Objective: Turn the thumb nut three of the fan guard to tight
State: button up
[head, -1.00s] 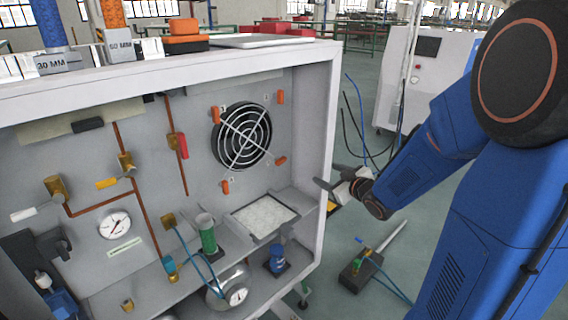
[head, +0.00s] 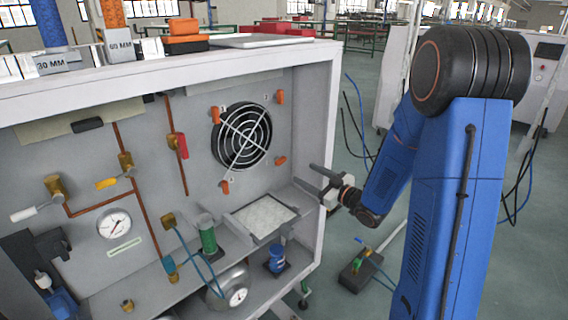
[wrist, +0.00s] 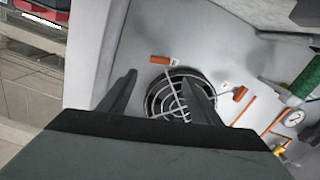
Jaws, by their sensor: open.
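The fan guard (head: 242,136) is a round black and white grille on the cabinet's back panel. Orange thumb nuts sit around it: upper left (head: 216,115), upper right (head: 280,97), lower right (head: 280,161) and lower left (head: 225,188). Their number labels are too small to read surely. My gripper (head: 318,176) is at the cabinet's right opening, apart from the nuts. In the wrist view my gripper (wrist: 158,90) is open and empty, with the guard (wrist: 166,100) behind its fingers. Two nuts show there, one above the guard (wrist: 159,60) and one right of it (wrist: 240,93); the others are hidden.
The cabinet's right side wall (head: 320,125) stands close to my gripper. Below the fan are a white tray (head: 263,216), a green cylinder (head: 208,238) and a blue one (head: 277,260). A red-handled valve (head: 178,145) is left of the fan.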

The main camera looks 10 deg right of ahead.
aim_at(282, 161)
jog(key=x, duration=1.2)
jog(key=shift+w+a, duration=0.2)
jog(key=shift+w, duration=0.1)
jog(key=c, duration=1)
